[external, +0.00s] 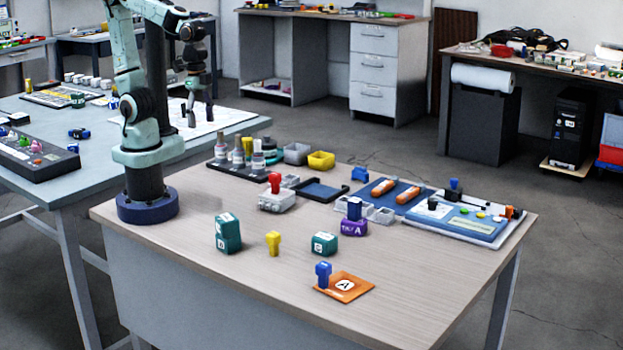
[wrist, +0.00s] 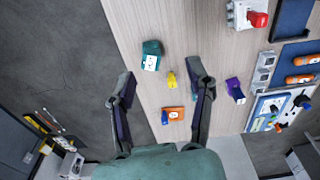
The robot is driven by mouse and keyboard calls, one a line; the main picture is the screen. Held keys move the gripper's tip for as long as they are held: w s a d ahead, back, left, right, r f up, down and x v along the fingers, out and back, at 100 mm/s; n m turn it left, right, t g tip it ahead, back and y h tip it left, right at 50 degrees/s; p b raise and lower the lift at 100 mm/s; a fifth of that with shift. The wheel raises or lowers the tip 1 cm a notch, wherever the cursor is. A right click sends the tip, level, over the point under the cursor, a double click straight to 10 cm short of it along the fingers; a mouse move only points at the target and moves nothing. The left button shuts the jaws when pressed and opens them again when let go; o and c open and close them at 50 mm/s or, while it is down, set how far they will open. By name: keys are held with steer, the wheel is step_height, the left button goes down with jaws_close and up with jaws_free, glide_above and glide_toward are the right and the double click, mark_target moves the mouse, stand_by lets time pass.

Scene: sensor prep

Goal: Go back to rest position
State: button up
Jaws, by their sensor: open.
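My gripper (external: 200,116) hangs high on the raised arm, fingers pointing down, apart from everything on the table. In the wrist view my gripper (wrist: 161,92) shows its two fingers spread wide with nothing held between them. Far below them lie teal blocks (wrist: 151,55), a small yellow piece (wrist: 171,80) and an orange card (wrist: 173,114) with a blue piece (wrist: 164,118). In the external view the teal blocks (external: 228,233) are stacked left of the yellow piece (external: 273,243). The orange card (external: 349,289) lies near the front edge.
A purple block (external: 353,229), a grey box with a red top (external: 276,201) and a blue panel (external: 463,223) stand on the wooden table (external: 205,205). A dark rack of bottles (external: 233,171) is at the back. A second table (external: 90,187) stands left. The air around my gripper looks clear.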

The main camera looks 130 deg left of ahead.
steer(key=s+d+f+g, duration=0.1)
steer(key=s, duration=0.7)
steer(key=shift+f+y, duration=0.2)
steer(key=shift+y, duration=0.2)
steer(key=shift+d, duration=0.1)
stand_by(0.4)
